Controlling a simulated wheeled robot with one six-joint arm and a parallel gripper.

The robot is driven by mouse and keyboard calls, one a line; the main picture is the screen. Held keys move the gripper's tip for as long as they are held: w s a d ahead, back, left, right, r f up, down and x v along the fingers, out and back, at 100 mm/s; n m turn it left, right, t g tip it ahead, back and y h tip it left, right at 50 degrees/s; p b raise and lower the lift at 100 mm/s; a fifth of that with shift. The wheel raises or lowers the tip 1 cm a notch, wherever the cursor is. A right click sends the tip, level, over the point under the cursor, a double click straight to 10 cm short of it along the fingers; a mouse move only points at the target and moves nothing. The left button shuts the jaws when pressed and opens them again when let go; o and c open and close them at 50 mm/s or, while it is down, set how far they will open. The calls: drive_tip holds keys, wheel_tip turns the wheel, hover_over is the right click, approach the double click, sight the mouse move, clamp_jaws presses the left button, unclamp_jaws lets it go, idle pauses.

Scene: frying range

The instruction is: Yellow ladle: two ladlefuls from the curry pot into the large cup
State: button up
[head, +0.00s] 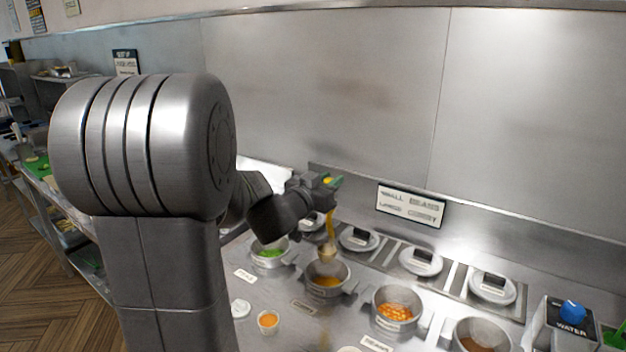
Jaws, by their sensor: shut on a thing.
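My gripper (326,183) is shut on the upper end of the yellow ladle (330,226), seen from behind my arm. The ladle hangs almost upright, its bowl (327,252) at the pot with orange-brown contents, which looks like the curry pot (345,287). I cannot tell whether the bowl touches the contents or what it holds. A cup (268,321) with orange contents stands on the counter, front left of that pot; its size label is not readable.
A pot of green food (270,253) stands left of the curry pot. A pot of orange pieces (396,311) and a brown-filled pot (482,340) stand right. Several lidded containers (421,261) line the back. A sign (411,205) is on the wall; a water box (568,322) stands right.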

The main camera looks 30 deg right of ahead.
drive_tip(key=shift+w+f, duration=0.1)
drive_tip(key=shift+f, duration=0.05)
drive_tip(key=shift+f+b, duration=0.85)
drive_tip(key=shift+b, duration=0.25)
wheel_tip(320, 180, down, 14)
drive_tip(key=b, duration=1.1)
drive_tip(key=shift+r, duration=0.15)
wheel_tip(320, 180, up, 15)
drive_tip(key=p, duration=1.5)
drive_tip(key=shift+r, duration=0.2)
drive_tip(key=shift+f, duration=0.1)
